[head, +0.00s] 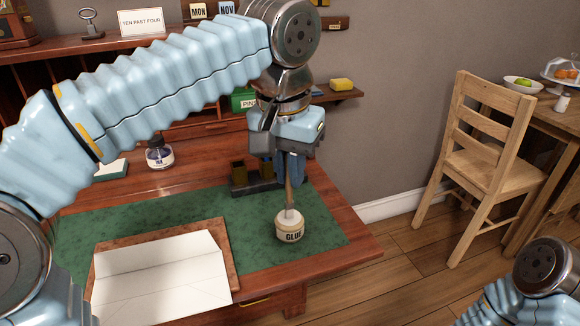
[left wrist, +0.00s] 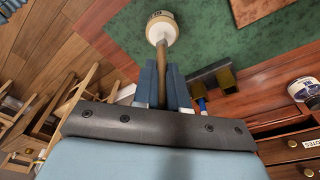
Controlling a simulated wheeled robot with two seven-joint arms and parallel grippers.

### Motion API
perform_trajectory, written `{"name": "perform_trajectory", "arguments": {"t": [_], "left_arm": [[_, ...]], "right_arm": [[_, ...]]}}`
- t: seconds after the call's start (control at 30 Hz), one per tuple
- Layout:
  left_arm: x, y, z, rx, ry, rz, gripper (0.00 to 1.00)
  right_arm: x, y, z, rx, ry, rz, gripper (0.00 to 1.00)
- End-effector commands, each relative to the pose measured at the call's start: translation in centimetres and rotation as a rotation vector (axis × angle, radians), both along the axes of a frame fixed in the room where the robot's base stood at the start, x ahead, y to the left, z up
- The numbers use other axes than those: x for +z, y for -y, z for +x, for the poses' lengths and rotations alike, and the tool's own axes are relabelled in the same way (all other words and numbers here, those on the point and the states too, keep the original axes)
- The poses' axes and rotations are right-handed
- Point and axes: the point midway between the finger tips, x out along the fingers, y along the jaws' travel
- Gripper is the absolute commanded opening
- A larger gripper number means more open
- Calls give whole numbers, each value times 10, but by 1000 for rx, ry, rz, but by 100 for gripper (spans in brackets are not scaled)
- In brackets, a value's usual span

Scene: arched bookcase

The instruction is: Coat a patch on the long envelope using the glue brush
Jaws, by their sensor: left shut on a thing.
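The long white envelope (head: 162,283) lies on a brown board (head: 222,237) on the desk, its flap crease facing up. The glue pot (head: 289,235), a small jar labelled GLUE, stands on the green mat to its right. My left gripper (head: 288,180) is above the pot, shut on the wooden handle of the glue brush (head: 290,198). The brush points down with its lower end at the pot's top; its bristles are hidden. In the left wrist view the blue fingers (left wrist: 163,88) close around the handle (left wrist: 160,62), and the pot (left wrist: 161,27) is beyond.
A dark holder (head: 258,187) stands behind the pot. An ink bottle (head: 159,154) is at the back left of the desk. The green mat (head: 330,228) has free room right of the pot. My right arm (head: 540,275) shows at lower right; its gripper is out of frame.

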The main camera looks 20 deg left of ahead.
Motion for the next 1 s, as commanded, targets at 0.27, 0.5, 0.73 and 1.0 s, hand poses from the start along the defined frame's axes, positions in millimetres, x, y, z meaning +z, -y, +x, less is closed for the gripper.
{"name": "perform_trajectory", "arguments": {"t": [0.27,0.5,0.73,1.0], "left_arm": [[3,0,0,0,-5,3,0],[27,0,0,-1,-3,2,0],[44,0,0,0,-1,0,0],[66,0,0,0,-1,0,0]], "right_arm": [[4,0,0,0,0,0,43],[29,0,0,0,0,0,43],[30,0,0,0,0,0,43],[30,0,0,0,0,0,43]]}}
